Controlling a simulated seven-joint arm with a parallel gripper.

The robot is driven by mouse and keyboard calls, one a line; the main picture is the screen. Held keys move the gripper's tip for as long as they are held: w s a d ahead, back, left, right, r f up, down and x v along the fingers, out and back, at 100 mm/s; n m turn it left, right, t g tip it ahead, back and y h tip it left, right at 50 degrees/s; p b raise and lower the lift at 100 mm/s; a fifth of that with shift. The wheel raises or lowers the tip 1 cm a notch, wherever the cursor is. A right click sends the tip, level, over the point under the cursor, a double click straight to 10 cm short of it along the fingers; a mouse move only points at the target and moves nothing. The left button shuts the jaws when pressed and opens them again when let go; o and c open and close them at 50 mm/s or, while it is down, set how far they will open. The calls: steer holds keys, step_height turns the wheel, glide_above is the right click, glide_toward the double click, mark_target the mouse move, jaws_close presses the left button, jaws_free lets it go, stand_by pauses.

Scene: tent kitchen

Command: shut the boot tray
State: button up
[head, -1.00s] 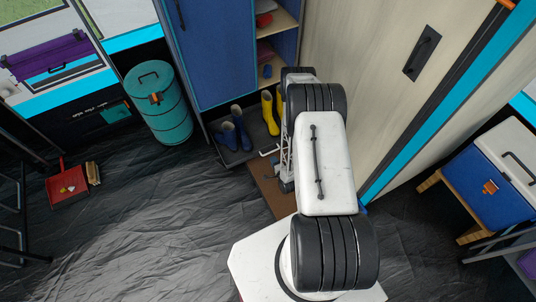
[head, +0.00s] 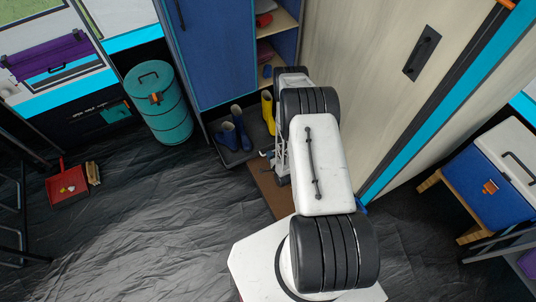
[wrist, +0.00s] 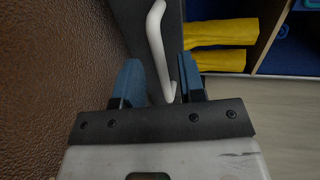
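The boot tray (head: 235,157) is a dark, low tray sticking out from the foot of the blue cabinet. Blue boots (head: 238,128) and yellow boots (head: 268,110) stand in it; the yellow ones also show in the wrist view (wrist: 220,33). Its white bar handle (wrist: 157,40) is on the tray's dark front. My gripper (wrist: 160,80) has its two blue fingers apart, with the handle's end between them, nearer the right finger. I cannot tell if they touch. In the head view my gripper (head: 267,154) is small beside the tray front, and my arm hides the tray's right part.
A brown mat (head: 272,190) lies on the floor before the tray. A teal canister (head: 160,105) stands left of the cabinet (head: 212,50). A pale panel door (head: 365,65) is close on the right. The dark floor to the left is clear up to a red dustpan (head: 68,187).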

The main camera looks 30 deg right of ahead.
steer(key=shift+x, duration=1.3)
steer(key=shift+c, duration=0.5)
jaws_close()
